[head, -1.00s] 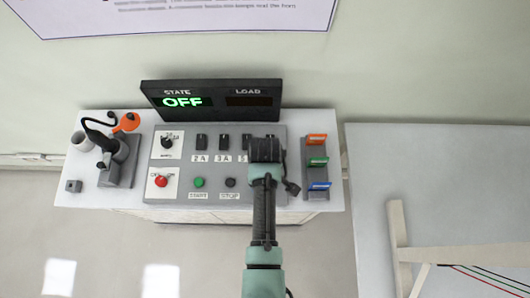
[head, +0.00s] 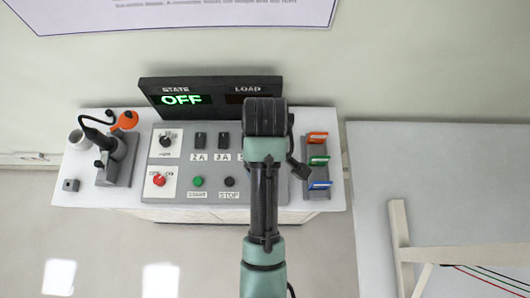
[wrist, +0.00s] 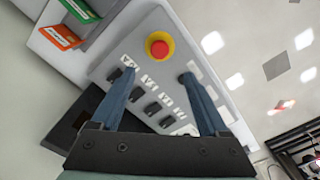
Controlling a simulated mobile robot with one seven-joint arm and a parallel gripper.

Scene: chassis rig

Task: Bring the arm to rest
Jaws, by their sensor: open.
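My arm (head: 263,200) reaches up over the right part of the grey control panel (head: 180,211) in the head view, hiding some of it. Its dark end overlaps the lower right of the display. My gripper (wrist: 158,76) shows in the wrist view with its two blue fingers apart and nothing between them. A red button with a yellow ring (wrist: 159,46) shows on the panel beyond the fingertips. The fingers appear above the panel and hold nothing. In the head view the fingers are hidden behind the wrist.
The display (head: 209,85) reads OFF in green. A device with an orange part (head: 125,120) stands left on the white bench (head: 330,200). A rack holds orange (head: 318,138), green and blue cards. A grey table (head: 370,180) with a wooden frame (head: 398,225) is right.

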